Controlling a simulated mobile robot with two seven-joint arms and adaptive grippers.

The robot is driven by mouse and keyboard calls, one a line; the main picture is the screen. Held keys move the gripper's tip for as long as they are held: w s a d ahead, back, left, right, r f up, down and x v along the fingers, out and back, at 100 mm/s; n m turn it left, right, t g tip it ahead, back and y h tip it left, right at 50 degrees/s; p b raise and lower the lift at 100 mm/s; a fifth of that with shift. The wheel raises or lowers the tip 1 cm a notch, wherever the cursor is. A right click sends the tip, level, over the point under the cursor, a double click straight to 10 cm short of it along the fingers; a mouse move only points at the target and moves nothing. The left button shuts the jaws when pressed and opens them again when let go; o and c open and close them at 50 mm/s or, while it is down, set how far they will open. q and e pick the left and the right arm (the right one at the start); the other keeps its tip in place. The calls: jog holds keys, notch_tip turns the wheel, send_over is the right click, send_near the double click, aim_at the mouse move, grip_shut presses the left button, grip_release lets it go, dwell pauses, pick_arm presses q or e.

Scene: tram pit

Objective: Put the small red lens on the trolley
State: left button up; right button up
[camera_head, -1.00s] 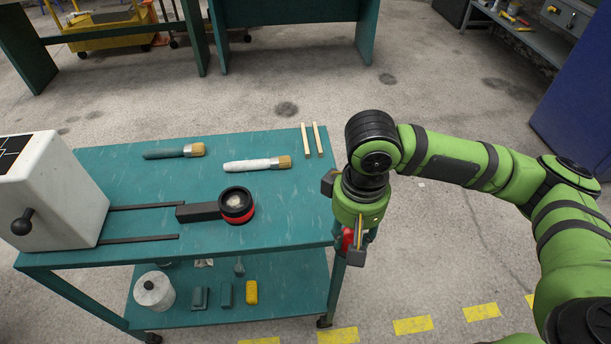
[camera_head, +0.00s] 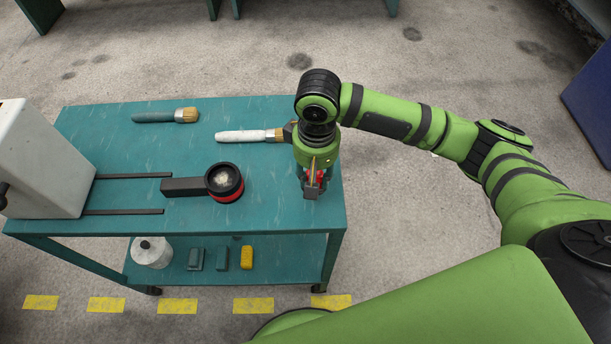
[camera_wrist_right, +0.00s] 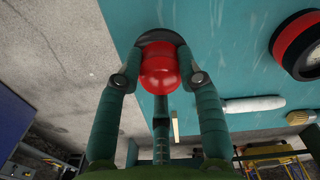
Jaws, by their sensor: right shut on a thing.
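The small red lens (camera_wrist_right: 160,68) is round and glossy, with a dark rim behind it. My right gripper (camera_wrist_right: 158,80) is shut on it, with a fingertip on each side. In the head view my right gripper (camera_head: 312,190) points down over the right end of the trolley's teal top (camera_head: 100,140), and a bit of red shows at its fingers. In the wrist view the lens overlaps the trolley's edge (camera_wrist_right: 225,55). I cannot tell whether the lens touches the top. My left gripper is not in view.
On the trolley top are a black-and-red magnifier-like piece (camera_head: 225,182), two brushes (camera_head: 165,116) (camera_head: 245,136) and a white box (camera_head: 45,160). The lower shelf holds a white pot (camera_head: 152,252) and a yellow block (camera_head: 246,257). The front right of the top is clear.

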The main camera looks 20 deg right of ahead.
jog(key=shift+w+a+f, duration=0.3)
jog(key=shift+w+f, duration=0.1)
jog(key=shift+w, duration=0.2)
jog(key=shift+w+a+f, duration=0.3)
jog(key=shift+w+f, duration=0.1)
jog(key=shift+w, duration=0.15)
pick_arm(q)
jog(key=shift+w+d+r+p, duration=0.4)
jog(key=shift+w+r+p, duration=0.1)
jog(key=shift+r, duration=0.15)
pick_arm(e)
jog(key=shift+f, duration=2)
jog(key=o, duration=1.1)
jog(key=shift+f, duration=0.15)
jog(key=shift+o, duration=0.2)
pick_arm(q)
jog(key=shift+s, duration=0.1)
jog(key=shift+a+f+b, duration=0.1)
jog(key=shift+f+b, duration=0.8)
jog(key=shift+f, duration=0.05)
pick_arm(e)
notch_tip(320, 180, up, 12)
jog(key=shift+r, duration=0.2)
